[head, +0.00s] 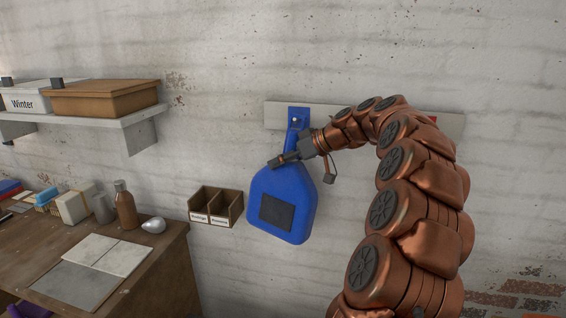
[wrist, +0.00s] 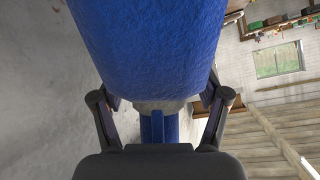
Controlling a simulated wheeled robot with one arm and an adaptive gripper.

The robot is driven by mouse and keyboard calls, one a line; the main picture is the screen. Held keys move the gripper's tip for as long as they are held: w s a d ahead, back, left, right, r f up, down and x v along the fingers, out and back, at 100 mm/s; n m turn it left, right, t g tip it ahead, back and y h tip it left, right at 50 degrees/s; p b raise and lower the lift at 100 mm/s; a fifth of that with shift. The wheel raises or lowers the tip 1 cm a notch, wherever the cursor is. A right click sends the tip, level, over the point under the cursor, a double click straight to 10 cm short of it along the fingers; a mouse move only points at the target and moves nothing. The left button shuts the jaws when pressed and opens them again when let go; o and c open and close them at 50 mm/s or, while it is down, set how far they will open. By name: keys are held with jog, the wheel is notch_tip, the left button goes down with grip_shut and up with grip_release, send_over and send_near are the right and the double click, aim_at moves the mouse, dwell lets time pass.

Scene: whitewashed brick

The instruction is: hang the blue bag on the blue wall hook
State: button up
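The blue bag (head: 292,195) hangs against the wall, slightly tilted, with a dark patch on its front. Its narrow top runs up to the blue wall hook (head: 298,114), where the two blues overlap; I cannot tell whether a loop is over the hook. My gripper (head: 302,170) is at the bag's top, its fingers spread, one in front of the bag and one to its right. In the wrist view the bag (wrist: 150,45) fills the upper middle, with a grey collar and a blue strip between the spread fingers (wrist: 160,104). Gaps show beside the collar; the fingertips are partly hidden.
The hook's pale board (head: 440,122) runs along the wall behind my arm. A small two-part wooden bin (head: 232,211) is mounted left of the bag. A wooden workbench (head: 165,250) and a shelf (head: 140,118) with boxes stand further left. Wall right of my arm is clear.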

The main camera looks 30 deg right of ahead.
jog(key=o, duration=0.4)
jog(key=v, duration=1.1)
jog(key=shift+s+d+r, duration=0.2)
jog(key=shift+s, duration=0.15)
